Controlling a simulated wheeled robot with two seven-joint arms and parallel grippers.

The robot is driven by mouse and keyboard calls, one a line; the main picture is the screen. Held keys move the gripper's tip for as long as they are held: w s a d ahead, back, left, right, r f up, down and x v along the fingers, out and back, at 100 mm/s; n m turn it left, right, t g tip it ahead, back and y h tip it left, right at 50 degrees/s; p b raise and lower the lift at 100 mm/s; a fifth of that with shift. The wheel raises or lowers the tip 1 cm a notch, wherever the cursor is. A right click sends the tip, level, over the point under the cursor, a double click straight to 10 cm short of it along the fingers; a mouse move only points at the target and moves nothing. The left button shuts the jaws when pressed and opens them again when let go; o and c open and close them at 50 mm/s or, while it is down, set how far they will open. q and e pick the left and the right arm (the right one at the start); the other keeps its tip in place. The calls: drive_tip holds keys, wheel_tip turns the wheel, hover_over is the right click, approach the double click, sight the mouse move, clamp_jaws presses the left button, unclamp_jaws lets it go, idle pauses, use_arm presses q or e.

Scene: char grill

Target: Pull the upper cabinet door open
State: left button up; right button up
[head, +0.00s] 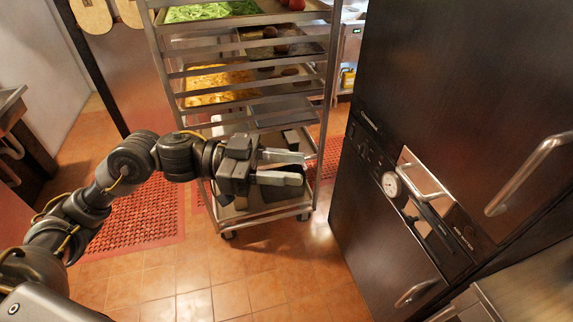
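The dark upper cabinet door (465,95) fills the upper right of the head view and looks shut. Its silver bar handle (528,174) is near the right edge. My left gripper (303,167) is open and empty, with a gap between its two fingers. It is to the left of the cabinet, in front of the rack and well apart from the upper door handle. My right gripper is not in view.
A metal rack (165,75) on wheels holds trays of food behind my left gripper. Below the upper door are a panel with a round gauge (390,184), another handle (424,184) and a lower door (375,225). A steel surface (530,285) is at lower right. Tiled floor (240,290) is clear in front.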

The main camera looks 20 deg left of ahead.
use_arm(q)
drive_tip(key=s+a+b, duration=0.1)
drive_tip(key=a+b, duration=0.3)
drive_tip(key=a, duration=0.6)
drive_tip(key=shift+s+a, duration=0.3)
drive_tip(key=shift+a, duration=0.1)
